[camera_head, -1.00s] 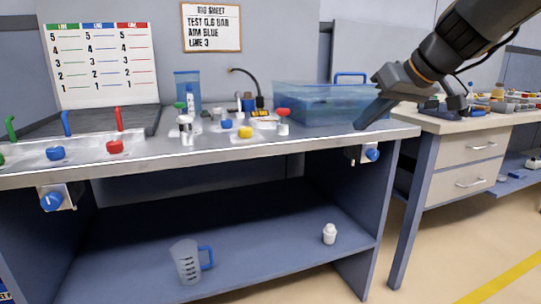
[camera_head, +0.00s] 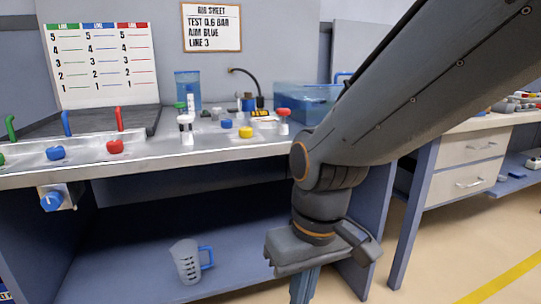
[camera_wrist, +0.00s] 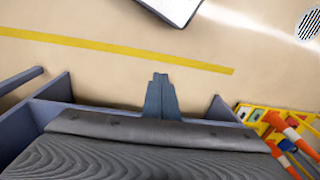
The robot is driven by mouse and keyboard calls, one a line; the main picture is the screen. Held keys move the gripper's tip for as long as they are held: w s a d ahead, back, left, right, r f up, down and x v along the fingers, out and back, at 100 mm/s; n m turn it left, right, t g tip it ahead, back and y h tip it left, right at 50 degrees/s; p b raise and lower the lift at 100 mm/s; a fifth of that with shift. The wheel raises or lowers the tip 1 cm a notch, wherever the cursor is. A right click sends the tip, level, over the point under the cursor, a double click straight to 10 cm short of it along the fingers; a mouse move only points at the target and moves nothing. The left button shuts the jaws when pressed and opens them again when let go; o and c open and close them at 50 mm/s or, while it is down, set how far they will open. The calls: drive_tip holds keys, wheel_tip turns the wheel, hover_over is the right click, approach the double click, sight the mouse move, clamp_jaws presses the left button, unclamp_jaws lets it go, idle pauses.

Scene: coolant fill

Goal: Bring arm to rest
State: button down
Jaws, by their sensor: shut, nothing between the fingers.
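My gripper (camera_head: 304,284) hangs low in front of the bench's right side, pointing down, in the head view. Its fingers are together and hold nothing. In the wrist view the closed fingertips (camera_wrist: 161,82) show over the bare floor. My arm crosses the right half of the head view and hides the bench's right end and part of the blue tank (camera_head: 300,100).
The workbench (camera_head: 230,150) carries valves with red, blue and green handles. A measuring jug (camera_head: 187,262) stands on its lower shelf. A drawer bench (camera_head: 465,165) is at right. The wrist view shows a yellow floor line (camera_wrist: 110,48) and orange-white barriers (camera_wrist: 285,130).

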drive_tip(key=s+d+r+m+p, duration=0.1)
drive_tip(key=d+r+m+p, duration=0.1)
drive_tip(key=d+r+p, duration=0.5)
drive_tip(key=s+d+r+m+h+p, duration=0.1)
drive_tip(key=d+r+p, duration=0.6)
drive_tip(key=p, duration=0.9)
wheel_tip(320, 180, up, 3)
drive_tip(key=shift+s+d+f+m+p, duration=0.15)
drive_tip(key=shift+s+d+m+p, duration=0.15)
drive_tip(key=shift+m, duration=0.6)
drive_tip(key=shift+w, duration=0.1)
